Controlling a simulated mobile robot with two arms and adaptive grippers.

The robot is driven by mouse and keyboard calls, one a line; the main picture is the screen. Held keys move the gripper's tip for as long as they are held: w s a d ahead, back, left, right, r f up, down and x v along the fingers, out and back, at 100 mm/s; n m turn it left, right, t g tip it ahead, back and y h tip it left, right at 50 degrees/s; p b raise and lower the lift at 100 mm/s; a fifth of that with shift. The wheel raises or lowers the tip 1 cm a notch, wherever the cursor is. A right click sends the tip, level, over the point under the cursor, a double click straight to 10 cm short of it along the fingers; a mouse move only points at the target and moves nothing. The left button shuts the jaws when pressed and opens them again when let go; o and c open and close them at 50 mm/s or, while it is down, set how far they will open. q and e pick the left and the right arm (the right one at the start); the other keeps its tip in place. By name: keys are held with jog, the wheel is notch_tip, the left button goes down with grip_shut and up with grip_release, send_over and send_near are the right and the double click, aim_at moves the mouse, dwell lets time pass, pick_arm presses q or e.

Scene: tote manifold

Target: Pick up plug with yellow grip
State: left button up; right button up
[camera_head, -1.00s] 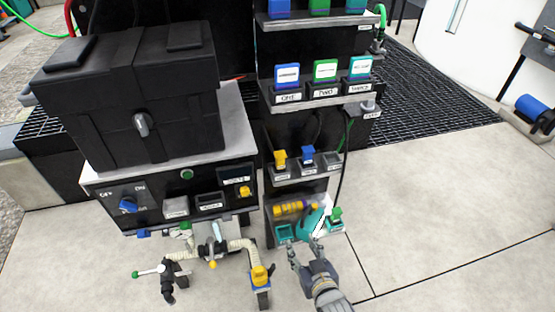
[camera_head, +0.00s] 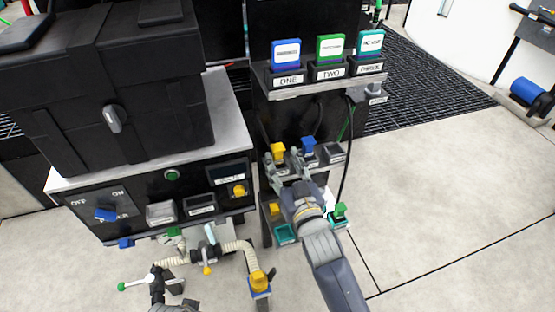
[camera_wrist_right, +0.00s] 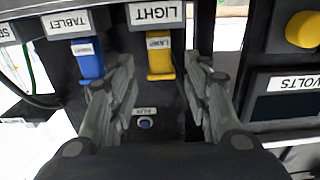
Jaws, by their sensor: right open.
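The plug with the yellow grip (camera_head: 278,150) stands in the left slot of the middle shelf on the black rack. In the right wrist view the yellow plug (camera_wrist_right: 160,58) hangs below a socket labelled LIGHT. My right gripper (camera_head: 283,160) is open, with its fingers on either side of the yellow plug. In the wrist view the gripper (camera_wrist_right: 157,70) shows a gap between each finger and the plug. A blue-grip plug (camera_wrist_right: 88,60) under the TABLET label is just outside the left finger.
The blue plug (camera_head: 308,147) sits close beside the yellow one. An upper shelf (camera_head: 325,85) with labelled blocks overhangs behind. A control box (camera_head: 145,205) stands left, with another yellow plug (camera_head: 259,281) below it. Open floor (camera_head: 440,210) lies right.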

aim_at(279, 153)
jog(key=b+x, duration=0.1)
jog(key=x, duration=0.4)
jog(key=shift+r, duration=0.1)
pick_arm(q)
notch_tip(279, 153, up, 4)
jog(key=shift+a+f, duration=0.1)
jog(key=shift+f, duration=0.05)
pick_arm(e)
jog(key=shift+s, duration=0.1)
grip_shut()
